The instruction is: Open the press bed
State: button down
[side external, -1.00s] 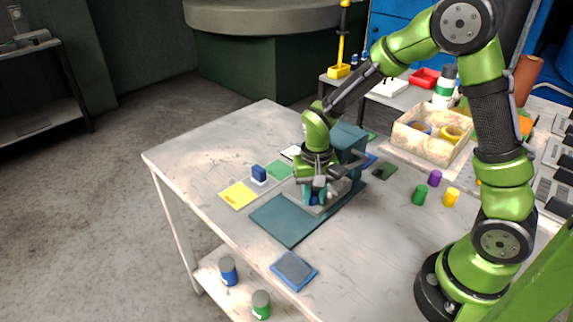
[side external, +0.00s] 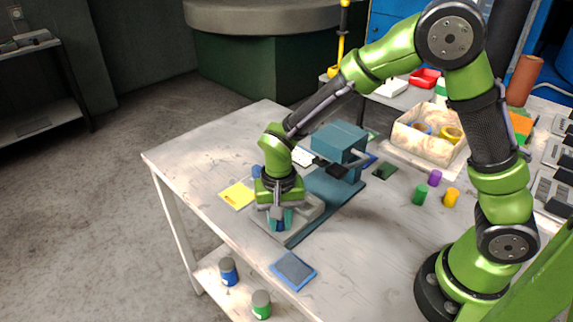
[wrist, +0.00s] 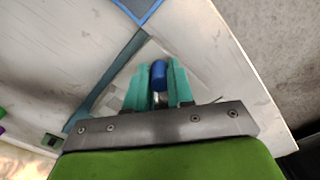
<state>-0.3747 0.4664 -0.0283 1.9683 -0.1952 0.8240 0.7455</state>
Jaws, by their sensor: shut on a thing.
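The press (side external: 340,142) is a teal block with a dark die underneath, standing on a long teal base (side external: 330,190). The press bed (side external: 312,211) is a pale grey slab lying on the front part of that base, out from under the press head. My gripper (side external: 279,222) points down at the bed's front and is shut on a blue knob (wrist: 159,73). In the wrist view the teal fingers of my gripper (wrist: 158,85) stand on either side of the knob. My gripper hides part of the bed in the side view.
A yellow card (side external: 236,195) lies left of the press. A blue-edged pad (side external: 293,270) lies near the table's front edge. Green (side external: 420,195), yellow (side external: 452,197) and purple (side external: 435,177) cylinders stand to the right. A box with tape rolls (side external: 425,150) is behind them.

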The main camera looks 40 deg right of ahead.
jog(key=shift+a, duration=0.3)
jog(key=c, duration=1)
grip_release()
jog(key=shift+r, duration=0.1)
notch_tip(320, 180, up, 17)
jog(key=shift+f, duration=0.1)
